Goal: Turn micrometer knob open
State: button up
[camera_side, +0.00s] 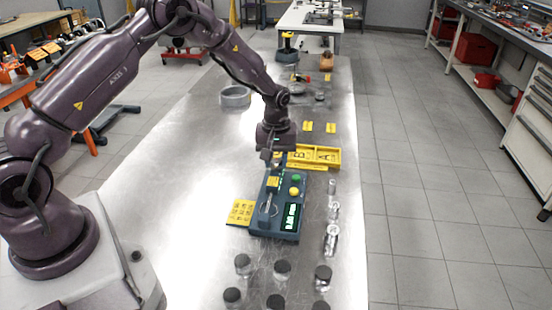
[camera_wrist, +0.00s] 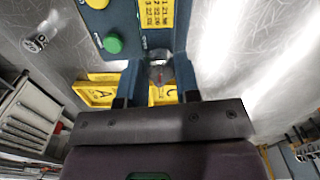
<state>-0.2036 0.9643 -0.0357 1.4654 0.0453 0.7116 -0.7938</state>
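The micrometer station is a dark blue block (camera_side: 264,223) on the metal bench in the side view, with green and yellow buttons, a lit green display and a metal micrometer (camera_side: 268,208). In the wrist view, part of the blue block (camera_wrist: 105,22) fills the top. A small metallic knob (camera_wrist: 158,72) shows between my fingers there. My gripper (camera_wrist: 158,70) is open, with one finger on each side of the knob. Whether either finger touches it I cannot tell. In the side view, my gripper (camera_side: 274,162) is over the station's far end; its fingertips are hard to see.
A yellow tray marked with letters (camera_side: 328,156) lies just beyond the station. A yellow label card (camera_side: 240,212) lies left of it. Small metal parts (camera_side: 331,238) stand to the right, and several dark-capped jars (camera_side: 282,267) stand at the front.

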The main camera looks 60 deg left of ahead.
jog(key=shift+c, duration=0.4)
jog(key=shift+m, duration=0.3)
jog(key=m, duration=0.5)
jog(key=shift+d+m, duration=0.1)
jog(key=shift+m, duration=0.2)
jog(key=m, duration=1.1)
jog(key=shift+m, duration=0.4)
jog(key=m, duration=0.6)
